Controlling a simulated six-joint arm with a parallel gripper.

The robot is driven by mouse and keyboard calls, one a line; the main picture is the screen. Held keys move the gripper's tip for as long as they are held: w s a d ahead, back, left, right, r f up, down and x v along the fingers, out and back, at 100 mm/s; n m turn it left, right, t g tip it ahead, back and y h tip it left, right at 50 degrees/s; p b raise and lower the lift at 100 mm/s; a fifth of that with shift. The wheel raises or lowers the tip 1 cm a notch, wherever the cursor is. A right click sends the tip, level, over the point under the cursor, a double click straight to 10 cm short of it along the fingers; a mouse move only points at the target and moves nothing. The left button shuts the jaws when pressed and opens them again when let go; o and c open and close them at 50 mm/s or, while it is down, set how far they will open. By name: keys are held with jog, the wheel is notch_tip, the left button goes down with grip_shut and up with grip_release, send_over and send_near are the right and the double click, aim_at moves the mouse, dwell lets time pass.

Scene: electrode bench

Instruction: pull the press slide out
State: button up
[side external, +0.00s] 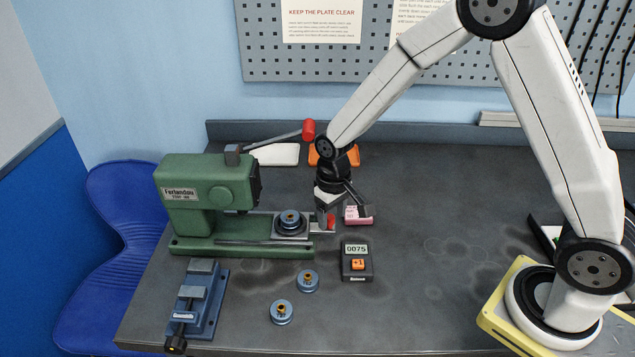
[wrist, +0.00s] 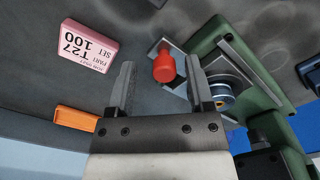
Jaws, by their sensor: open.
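The green press (side external: 205,190) stands at the left of the bench. Its grey slide (side external: 309,233) lies on the right end of the press base, to the right of the head, with a blue round piece (side external: 290,220) on it. The slide's red knob (side external: 331,222) is at its right end. My gripper (side external: 343,214) points down at the knob, open and empty. In the wrist view the red knob (wrist: 164,67) shows between the fingertips of my gripper (wrist: 160,66), with gaps on both sides. I cannot tell whether the fingertips are level with it.
A pink block (side external: 358,216) lies just right of my gripper. A dark counter (side external: 356,275) sits in front. Two blue round pieces (side external: 308,281) and a blue vise (side external: 196,302) lie at front left. The press lever (side external: 270,143) reaches right behind.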

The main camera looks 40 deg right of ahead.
jog(key=shift+r, duration=0.1)
jog(key=shift+r, duration=3.8)
jog(key=shift+s, duration=0.15)
jog(key=s+d+t, duration=0.2)
jog(key=s+d, duration=0.2)
jog(key=s, duration=0.9)
jog(key=shift+f+t, duration=0.3)
jog(key=shift+f, duration=0.05)
